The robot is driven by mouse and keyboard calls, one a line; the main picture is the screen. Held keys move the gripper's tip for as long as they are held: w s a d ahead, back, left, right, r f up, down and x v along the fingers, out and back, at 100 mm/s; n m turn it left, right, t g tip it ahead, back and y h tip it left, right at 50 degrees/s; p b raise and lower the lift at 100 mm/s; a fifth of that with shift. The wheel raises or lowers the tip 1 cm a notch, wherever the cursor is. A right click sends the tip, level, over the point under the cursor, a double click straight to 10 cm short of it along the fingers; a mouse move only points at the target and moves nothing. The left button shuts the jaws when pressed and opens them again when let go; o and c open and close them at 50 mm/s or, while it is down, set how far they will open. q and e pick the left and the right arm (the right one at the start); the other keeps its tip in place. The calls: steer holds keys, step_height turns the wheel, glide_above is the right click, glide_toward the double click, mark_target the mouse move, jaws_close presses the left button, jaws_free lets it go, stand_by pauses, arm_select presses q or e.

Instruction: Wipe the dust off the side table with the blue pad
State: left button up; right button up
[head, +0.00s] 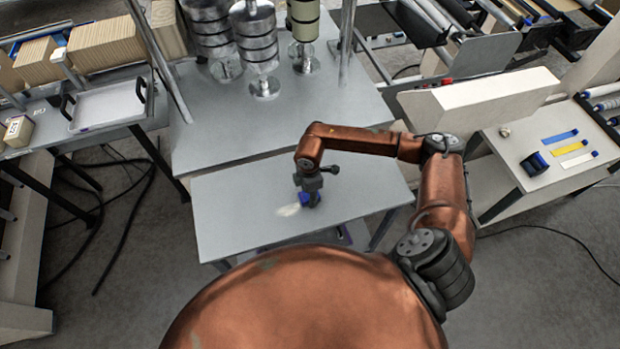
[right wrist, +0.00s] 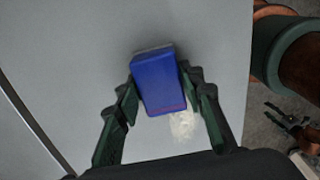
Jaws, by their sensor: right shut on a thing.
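The side table (head: 240,215) is the low grey table in front of me in the head view; its bare top also fills much of the right wrist view (right wrist: 70,60). My right gripper (head: 311,197) is over the middle of this table, pointing down. In the right wrist view my right gripper (right wrist: 160,92) is shut on the blue pad (right wrist: 157,82), one finger on each side. The pad also shows as a bit of blue in the head view (head: 305,199). A pale dust patch (head: 289,210) lies just left of the pad; it also shows in the right wrist view (right wrist: 183,125). My left gripper is out of view.
A larger grey table (head: 220,140) stands behind, with several metal rollers (head: 258,50) on it. A grey tray (head: 108,105) is at the left. A bench (head: 510,165) at the right holds blue and yellow strips. The rest of the side table is clear.

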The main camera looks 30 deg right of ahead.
mark_target(301, 198)
steer(key=a, duration=0.3)
steer(key=shift+w+a, duration=0.1)
steer(key=shift+a, duration=0.1)
steer(key=shift+w+a, duration=0.15)
steer(key=shift+a, duration=0.75)
steer(key=a, duration=0.3)
steer(key=shift+w, duration=0.35)
steer(key=shift+w+a, duration=0.15)
steer(key=shift+a, duration=0.65)
steer(key=shift+w+a, duration=0.15)
steer(key=shift+a, duration=0.6)
steer(key=shift+w+a, duration=0.2)
steer(key=shift+a, duration=0.85)
steer(key=shift+w+a+r, duration=0.1)
steer(key=shift+a, duration=0.15)
step_height(301, 198, up, 3)
steer(key=shift+f+p, duration=0.15)
steer(key=shift+p, duration=0.45)
steer(key=shift+r+p, duration=0.9)
steer(key=shift+r, duration=0.55)
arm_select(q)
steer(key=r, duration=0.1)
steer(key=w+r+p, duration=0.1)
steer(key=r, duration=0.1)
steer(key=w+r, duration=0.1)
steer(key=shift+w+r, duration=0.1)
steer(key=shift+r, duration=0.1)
arm_select(e)
step_height(301, 198, up, 2)
steer(key=shift+r, duration=0.2)
